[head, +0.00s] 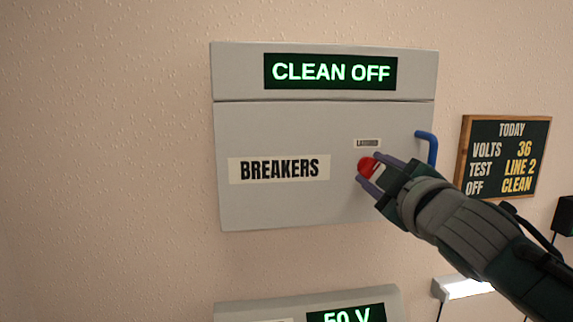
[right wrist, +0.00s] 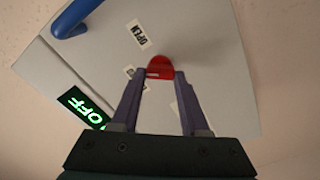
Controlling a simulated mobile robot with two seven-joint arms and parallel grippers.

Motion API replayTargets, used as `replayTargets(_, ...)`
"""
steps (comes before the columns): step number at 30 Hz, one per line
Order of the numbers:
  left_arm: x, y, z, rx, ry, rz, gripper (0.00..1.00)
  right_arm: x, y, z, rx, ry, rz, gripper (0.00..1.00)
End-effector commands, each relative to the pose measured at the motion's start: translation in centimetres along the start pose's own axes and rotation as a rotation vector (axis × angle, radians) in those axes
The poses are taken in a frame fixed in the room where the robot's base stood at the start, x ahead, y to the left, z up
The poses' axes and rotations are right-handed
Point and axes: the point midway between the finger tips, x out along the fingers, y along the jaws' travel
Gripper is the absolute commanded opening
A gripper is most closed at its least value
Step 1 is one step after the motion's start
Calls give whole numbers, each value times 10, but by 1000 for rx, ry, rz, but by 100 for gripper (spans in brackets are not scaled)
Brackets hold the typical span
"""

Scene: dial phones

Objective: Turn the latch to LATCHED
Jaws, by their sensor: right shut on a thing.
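The red latch knob (head: 367,167) sits on the right part of the grey breaker panel door (head: 270,205), below a small label (head: 367,143) that seems to read LATCHED. My right gripper (head: 368,169) is shut on the knob. In the right wrist view the red latch (right wrist: 160,68) lies between the two purple fingertips (right wrist: 160,77). A small OPEN label (right wrist: 138,34) shows near it there, and another label is partly hidden by a finger. My left gripper is in neither view.
A blue handle (head: 430,147) stands out at the door's right edge. The display (head: 330,71) above reads CLEAN OFF. A chalkboard (head: 504,157) hangs to the right. A second box (head: 250,310) reading 50 V is below.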

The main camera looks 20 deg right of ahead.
Motion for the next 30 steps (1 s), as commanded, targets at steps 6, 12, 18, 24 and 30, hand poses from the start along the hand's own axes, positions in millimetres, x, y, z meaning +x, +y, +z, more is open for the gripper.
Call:
replayTargets(6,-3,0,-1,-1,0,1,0,0,0,0,-208,2,0,0)
replayTargets(12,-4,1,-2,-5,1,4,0,0,-2,0,-380,1,-1,0)
replayTargets(18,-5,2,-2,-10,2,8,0,0,-2,0,-516,1,0,0)
replayTargets(24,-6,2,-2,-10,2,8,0,0,-2,0,-605,2,0,0)
replayTargets(30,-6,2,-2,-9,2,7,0,0,-3,0,-649,2,0,0)
